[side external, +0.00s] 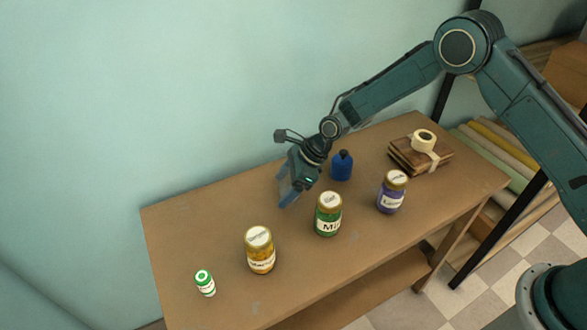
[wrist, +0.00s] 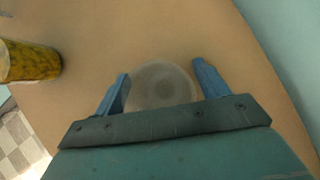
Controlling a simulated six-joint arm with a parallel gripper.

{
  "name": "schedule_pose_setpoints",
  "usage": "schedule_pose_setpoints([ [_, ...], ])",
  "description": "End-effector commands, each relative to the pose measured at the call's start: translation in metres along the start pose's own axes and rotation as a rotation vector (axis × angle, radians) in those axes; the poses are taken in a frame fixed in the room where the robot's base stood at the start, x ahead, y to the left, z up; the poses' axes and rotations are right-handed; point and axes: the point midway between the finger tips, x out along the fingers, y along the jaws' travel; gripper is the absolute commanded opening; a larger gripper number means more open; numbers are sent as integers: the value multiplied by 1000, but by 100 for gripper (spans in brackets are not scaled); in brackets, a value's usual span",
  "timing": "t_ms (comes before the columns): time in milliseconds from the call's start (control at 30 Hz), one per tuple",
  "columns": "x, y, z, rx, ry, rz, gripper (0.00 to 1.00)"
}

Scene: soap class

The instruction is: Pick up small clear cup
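The small clear cup (wrist: 162,84) is a round, pale, see-through shape on the table in the wrist view. My gripper is open. In the side external view my gripper (side external: 285,195) points down close to the tabletop at the back, left of the blue bottle. I cannot make out the cup in that view.
On the wooden table (side external: 190,245) stand a small green-and-white jar (side external: 205,284), a yellow jar (side external: 260,250), a green jar (side external: 328,215), a purple jar (side external: 391,193) and a blue bottle (side external: 341,166). A tape roll (side external: 423,140) lies on wooden blocks. The left back of the table is clear.

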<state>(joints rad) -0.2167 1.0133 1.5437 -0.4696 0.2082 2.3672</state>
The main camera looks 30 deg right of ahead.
Motion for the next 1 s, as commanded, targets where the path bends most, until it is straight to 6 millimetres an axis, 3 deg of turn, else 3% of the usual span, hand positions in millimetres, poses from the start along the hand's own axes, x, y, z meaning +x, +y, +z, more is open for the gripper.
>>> schedule_pose_setpoints([
  [33, 0, 0, 0, 0, 0, 0, 63],
  [200, 0, 0, 0, 0, 0, 0, 34],
  [667, -3, 0, 2, 0, -1, 0, 33],
  [1000, -32, 0, 21, -1, -2, -2, 33],
])
